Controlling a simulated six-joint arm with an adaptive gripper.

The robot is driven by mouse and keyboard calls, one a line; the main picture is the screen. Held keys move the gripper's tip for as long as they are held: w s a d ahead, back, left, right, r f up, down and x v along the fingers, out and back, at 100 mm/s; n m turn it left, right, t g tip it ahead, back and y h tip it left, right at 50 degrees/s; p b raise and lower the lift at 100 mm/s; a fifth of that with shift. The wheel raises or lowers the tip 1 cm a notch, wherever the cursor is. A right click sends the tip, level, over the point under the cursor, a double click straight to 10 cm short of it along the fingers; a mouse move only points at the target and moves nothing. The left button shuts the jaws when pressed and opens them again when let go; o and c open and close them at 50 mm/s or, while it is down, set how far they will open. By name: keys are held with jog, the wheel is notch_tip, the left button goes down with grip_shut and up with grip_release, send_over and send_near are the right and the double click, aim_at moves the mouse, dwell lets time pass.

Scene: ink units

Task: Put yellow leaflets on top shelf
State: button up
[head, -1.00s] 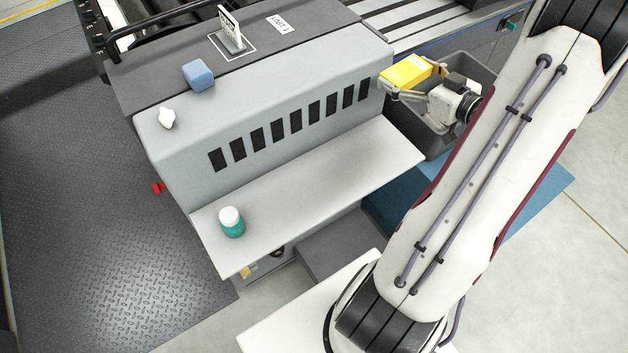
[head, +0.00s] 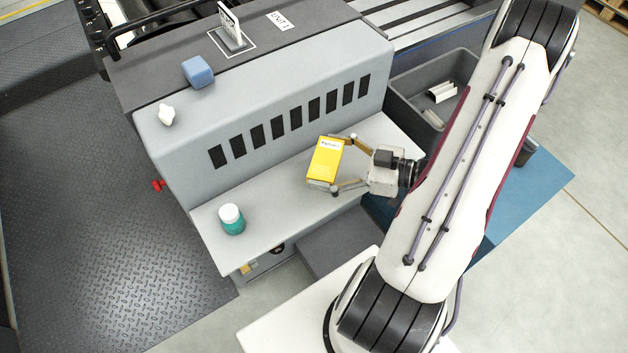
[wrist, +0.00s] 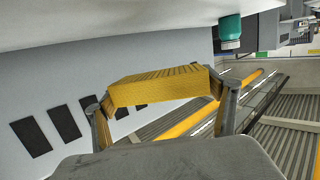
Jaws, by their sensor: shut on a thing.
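The yellow leaflets (head: 325,160) are a yellow block with a white label on top, in the middle of the head view. My gripper (head: 342,166) is shut on them, one finger on each side. They appear to be above the light grey shelf (head: 285,190) on the front of the machine; whether they touch it I cannot tell. In the wrist view the yellow block (wrist: 158,88) sits between both fingertips. The machine's upper top (head: 260,95) is a higher, rounded grey surface behind the shelf.
A teal jar with a white lid (head: 231,220) stands on the shelf's left part. A blue block (head: 198,73), a white lump (head: 167,115) and a sign on a stand (head: 230,30) are on the machine's top. A dark grey bin (head: 408,85) with white items stands at the right.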

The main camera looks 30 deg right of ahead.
jog(key=shift+n+g+y, duration=0.6)
jog(key=shift+n+y, duration=0.1)
jog(key=a, duration=0.1)
jog(key=s+a, duration=0.1)
jog(key=a, duration=0.3)
jog(key=shift+s+a+f, duration=0.15)
jog(key=shift+s+f, duration=0.2)
jog(key=shift+f, duration=0.05)
jog(key=a, duration=0.1)
jog(key=w+a, duration=0.1)
jog(key=w+a+r, duration=0.1)
jog(key=a, duration=0.1)
jog(key=shift+w, duration=0.25)
jog(key=shift+w+a+r+m+t+h, duration=0.25)
jog(key=shift+w+a+m+t+h, duration=0.15)
jog(key=shift+w+a, duration=0.1)
jog(key=shift+f, duration=0.1)
send_over(287, 198)
jog(key=shift+f, duration=2.15)
jog(key=shift+f, duration=0.15)
jog(key=shift+f, duration=1.65)
jog(key=shift+f, duration=0.1)
jog(key=o, duration=1.2)
jog(key=shift+c, duration=0.2)
